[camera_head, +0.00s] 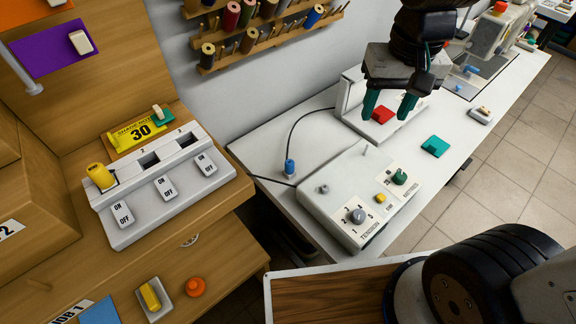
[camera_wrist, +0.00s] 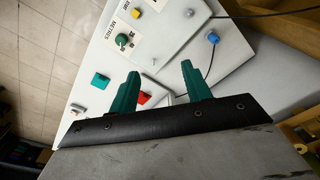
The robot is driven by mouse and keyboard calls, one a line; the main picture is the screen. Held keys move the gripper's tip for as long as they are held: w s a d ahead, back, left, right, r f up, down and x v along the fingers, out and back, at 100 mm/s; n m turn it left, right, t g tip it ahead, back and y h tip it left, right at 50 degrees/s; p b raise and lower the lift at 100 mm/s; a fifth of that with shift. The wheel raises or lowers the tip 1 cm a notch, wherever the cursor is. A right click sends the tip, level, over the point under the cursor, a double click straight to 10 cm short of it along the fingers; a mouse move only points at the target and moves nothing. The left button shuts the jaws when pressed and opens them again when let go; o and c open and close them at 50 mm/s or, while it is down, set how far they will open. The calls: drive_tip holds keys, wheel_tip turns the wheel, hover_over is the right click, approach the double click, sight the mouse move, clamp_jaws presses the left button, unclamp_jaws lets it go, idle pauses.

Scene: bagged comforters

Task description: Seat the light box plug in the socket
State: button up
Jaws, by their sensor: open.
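A small blue plug-like piece (camera_head: 290,166) stands on the white table, with a thin black cord beside it. It also shows in the wrist view (camera_wrist: 213,38). I cannot tell for certain that it is the light box plug. A white socket strip (camera_head: 150,215) with several ON/OFF switches lies on the wooden bench at left. A yellow plug (camera_head: 101,176) sits at its leftmost socket, and two dark openings farther right look empty. My gripper (camera_head: 388,104) is open and empty above the white table, over the red pad and apart from the blue piece. Its teal fingers (camera_wrist: 160,70) show in the wrist view.
A grey control box (camera_head: 345,215) with knobs stands on the table's near part. A red pad (camera_head: 383,114) and a teal pad (camera_head: 435,146) lie beyond it. A thread rack (camera_head: 270,35) hangs on the wall. A yellow card (camera_head: 138,129) lies behind the strip.

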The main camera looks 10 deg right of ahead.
drive_tip(key=w+a+f, duration=0.6)
drive_tip(key=a+f, duration=0.1)
drive_tip(key=m, duration=0.1)
hover_over(290, 162)
drive_tip(key=shift+g, duration=0.4)
drive_tip(key=f, duration=0.9)
drive_tip(key=shift+w+f, duration=0.2)
drive_tip(key=shift+f, duration=0.05)
drive_tip(key=f, duration=0.8)
drive_tip(key=shift+s+f, duration=0.15)
drive_tip(key=shift+s, duration=0.05)
clamp_jaws()
